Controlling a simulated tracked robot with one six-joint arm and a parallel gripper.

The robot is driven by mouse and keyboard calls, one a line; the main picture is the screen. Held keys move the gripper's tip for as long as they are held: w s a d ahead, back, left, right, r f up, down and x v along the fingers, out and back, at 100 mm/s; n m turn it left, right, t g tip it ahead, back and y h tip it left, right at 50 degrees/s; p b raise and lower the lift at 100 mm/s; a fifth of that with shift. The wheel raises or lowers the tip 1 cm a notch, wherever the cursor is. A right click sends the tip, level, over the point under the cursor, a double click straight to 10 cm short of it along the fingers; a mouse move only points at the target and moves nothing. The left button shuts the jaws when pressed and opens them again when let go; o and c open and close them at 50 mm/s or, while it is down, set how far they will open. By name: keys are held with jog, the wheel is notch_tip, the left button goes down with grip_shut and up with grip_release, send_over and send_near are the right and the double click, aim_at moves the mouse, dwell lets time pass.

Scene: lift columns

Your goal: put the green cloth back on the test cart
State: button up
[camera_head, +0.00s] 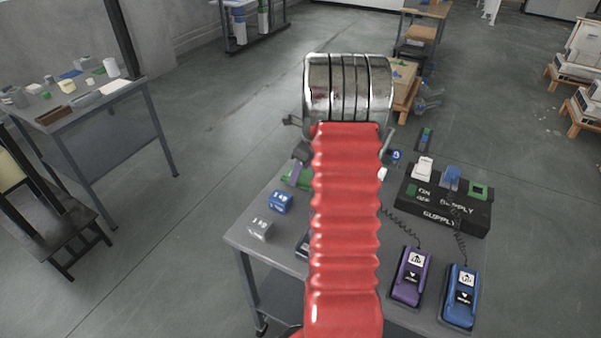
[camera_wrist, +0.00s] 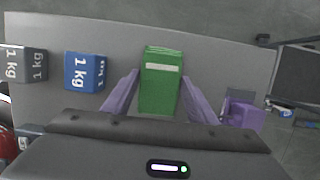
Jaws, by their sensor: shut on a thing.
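The green cloth (camera_wrist: 160,92) is a folded block with a pale stripe, upright in the wrist view between the two purple fingers of my gripper (camera_wrist: 160,80). My gripper is shut on it. In the head view a bit of the green cloth (camera_head: 297,178) shows left of my red arm, which hides most of the gripper. The test cart (camera_head: 247,236) is the grey table below; its top (camera_wrist: 215,40) also shows under the cloth in the wrist view. I cannot tell whether the cloth touches the top.
A blue 1 kg block (camera_wrist: 85,71) and a grey 1 kg block (camera_wrist: 24,63) stand left of the cloth. A black supply box (camera_head: 445,205), a purple device (camera_head: 410,277) and a blue device (camera_head: 460,296) occupy the cart's right side. Bare top lies beyond the cloth.

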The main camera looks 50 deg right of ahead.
jog(key=shift+f, duration=0.35)
jog(key=shift+f, duration=0.1)
jog(key=o, duration=1)
jog(key=v, duration=1.2)
jog(key=shift+s, duration=0.1)
